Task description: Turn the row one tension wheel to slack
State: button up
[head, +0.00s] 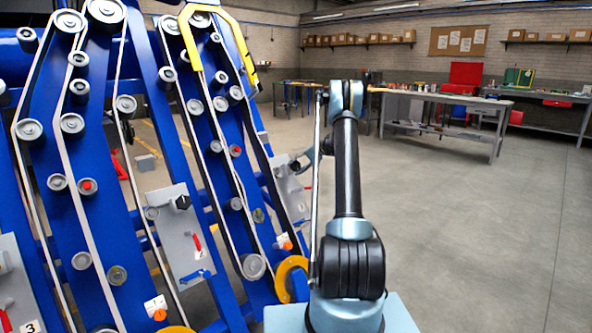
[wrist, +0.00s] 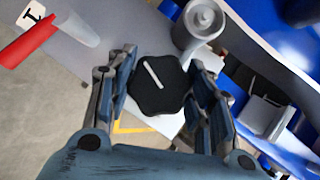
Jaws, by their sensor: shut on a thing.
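The row one tension wheel (wrist: 160,86) is a black, lobed knob with a white pointer line, seen in the wrist view. Its line slants toward the upper left there. It sits on a light grey plate (wrist: 110,30), which also shows at the right of the blue frame in the head view (head: 292,192). My gripper (wrist: 164,88) has a finger on each side of the wheel and is shut on it. In the head view my gripper (head: 303,163) is at this plate, and the wheel itself is hidden there.
A red lever (wrist: 28,42) and a label marked 1 (wrist: 33,13) are on the same plate. A grey roller (wrist: 200,22) is close beside the wheel. Blue frames with belts fill the left. A second plate (head: 178,238) has another black knob (head: 183,202). Open floor lies right.

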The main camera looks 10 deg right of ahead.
jog(key=shift+s+f+n, duration=0.1)
jog(key=shift+n, duration=0.3)
jog(key=o, duration=1.1)
jog(key=shift+c, duration=0.2)
jog(key=v, duration=1.2)
jog(key=shift+a, duration=0.1)
